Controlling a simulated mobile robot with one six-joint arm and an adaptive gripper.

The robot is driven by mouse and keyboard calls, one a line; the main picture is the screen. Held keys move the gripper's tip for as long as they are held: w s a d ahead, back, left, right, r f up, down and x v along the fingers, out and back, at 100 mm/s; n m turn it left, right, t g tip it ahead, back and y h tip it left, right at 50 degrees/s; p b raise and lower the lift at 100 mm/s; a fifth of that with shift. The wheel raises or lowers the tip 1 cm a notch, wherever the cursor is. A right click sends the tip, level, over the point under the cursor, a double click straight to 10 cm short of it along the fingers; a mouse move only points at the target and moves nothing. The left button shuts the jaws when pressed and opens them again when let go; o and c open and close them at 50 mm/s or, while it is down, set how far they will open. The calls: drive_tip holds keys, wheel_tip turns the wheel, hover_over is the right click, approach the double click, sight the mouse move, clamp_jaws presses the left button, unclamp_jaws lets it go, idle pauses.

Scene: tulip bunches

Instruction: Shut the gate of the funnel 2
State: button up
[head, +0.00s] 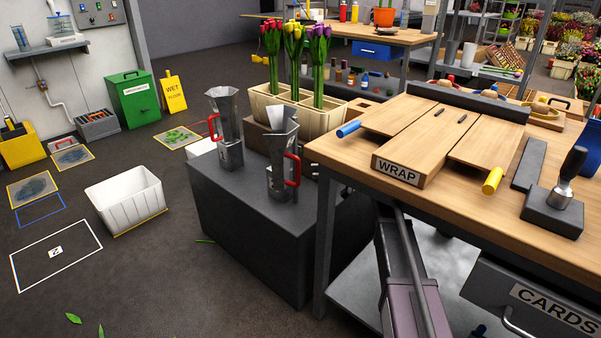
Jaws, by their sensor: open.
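Two grey metal funnel-like vessels with red handles stand upright on a dark grey block. The rear left funnel (229,128) has its red handle (213,127) on its left side. The front right funnel (281,165) has its red handle (294,171) on its right side, and a pale pointed piece (275,117) shows at its top. I see no number on either, so I cannot tell which is funnel 2. Their gates are too small to make out as open or shut. My gripper is not in view.
The dark block (250,225) stands left of the wooden WRAP bench (330,152). A cream planter (320,122) with several tulip bunches is behind the funnels. A white crate (128,201) sits on the floor at left. The floor between crate and block is mostly clear.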

sight(298, 182)
drive_tip(key=shift+s+a, duration=0.25)
drive_tip(key=shift+a, duration=1.3)
drive_tip(key=shift+s+a, duration=0.2)
drive_tip(key=shift+a, duration=1.3)
clamp_jaws()
